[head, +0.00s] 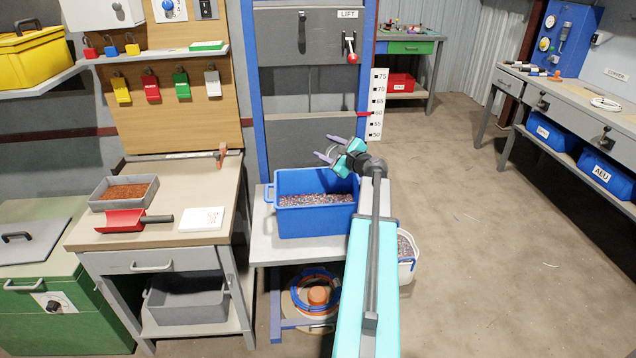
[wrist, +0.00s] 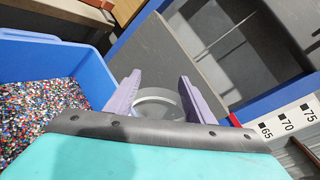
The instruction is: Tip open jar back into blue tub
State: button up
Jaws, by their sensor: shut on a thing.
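The blue tub (head: 317,225) stands on a small grey table, part filled with mixed coloured granules. In the wrist view the tub (wrist: 88,66) is at the left, with its granules in sight. My gripper (head: 328,148) is above the tub's back right corner. In the wrist view its two purple fingers (wrist: 159,90) are on either side of a clear round jar (wrist: 157,103), and it is shut on it. The jar looks see-through with no granules visible in it. Its tilt is hard to tell, and my gripper body hides its lower part.
A blue lift frame (head: 248,100) with a height scale (head: 377,105) rises behind the tub. A white bucket of granules (head: 408,270) stands at the right, partly behind my arm. A workbench with a grey tray (head: 150,193), red scoop (head: 122,222) and white card is at the left.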

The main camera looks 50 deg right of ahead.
jog(key=shift+r+m+p, duration=0.45)
jog(key=shift+r+m, duration=0.05)
jog(key=shift+m, duration=0.1)
jog(key=shift+r, duration=0.1)
jog(key=shift+s+d+r+m+t+y+p, duration=0.1)
jog(key=shift+r+m+t+y+p, duration=0.15)
jog(key=shift+r+m+p, duration=0.5)
jog(key=shift+d+r+m+t+y+p, duration=0.15)
jog(key=shift+r+m+t+p, duration=0.25)
jog(key=shift+m+p, duration=0.5)
jog(key=shift+a, duration=0.1)
jog(key=shift+r, duration=0.15)
